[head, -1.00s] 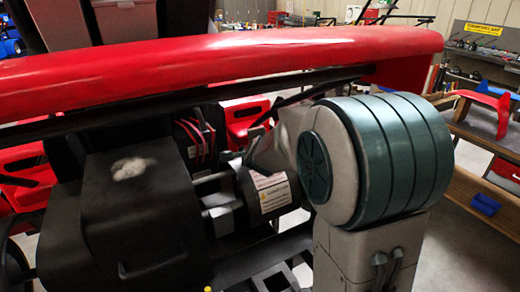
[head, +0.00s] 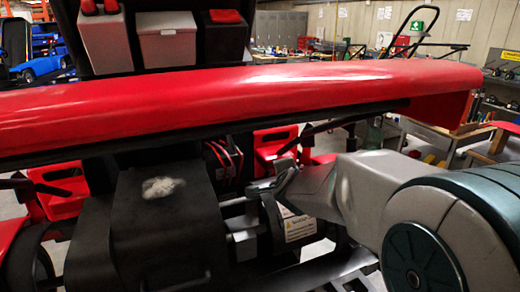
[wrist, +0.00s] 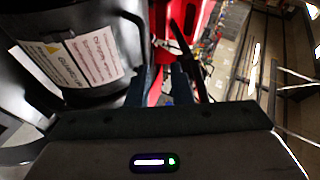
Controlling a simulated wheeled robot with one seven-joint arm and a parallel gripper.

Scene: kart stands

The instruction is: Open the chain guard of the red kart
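The red kart's long red bar (head: 250,95) crosses the head view. Below it at left is a black box-shaped cover (head: 150,225), apparently the chain guard. It has a pale worn patch on top and a dark handle (head: 180,282) low on its front, and it looks shut. My gripper (head: 262,187) is to the right of the cover, above a black cylindrical motor (head: 298,228) with a white label, and not at the handle. In the wrist view its two dark fingers (wrist: 162,88) stand apart with nothing seen between them. The labelled motor (wrist: 80,45) is close at left there.
The red bar runs low over the cover and close above my arm. Grey bins (head: 167,42) stand behind it. Red seat-like parts (head: 275,150) lie beyond the motor. Workbenches with tools line the back right.

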